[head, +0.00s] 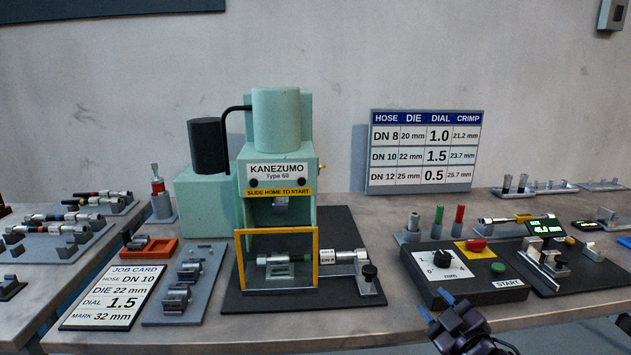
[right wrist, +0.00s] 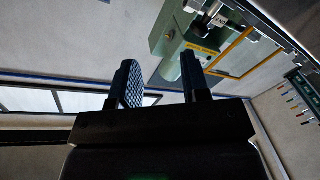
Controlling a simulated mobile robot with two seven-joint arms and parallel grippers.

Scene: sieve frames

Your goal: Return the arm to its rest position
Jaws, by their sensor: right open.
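My right gripper (head: 436,303) is at the bottom of the head view, in front of the control box, with its blue-tipped fingers pointing up and left. In the right wrist view its two dark fingers (right wrist: 159,75) stand apart with nothing between them. Part of the green press (right wrist: 178,45) shows beyond them, tilted in the picture. The press (head: 276,120) stands at the middle of the bench. Its yellow-framed guard (head: 317,256) stands in front of the die space, with a hose fitting (head: 342,257) at its right. My left gripper is not in view.
The control box (head: 483,291) with dial and START button lies near the right gripper. A gauge stand (head: 556,258) is to its right. A job card (head: 112,297) and die tray (head: 207,299) lie left of the press. Bare bench (head: 340,322) runs along the front.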

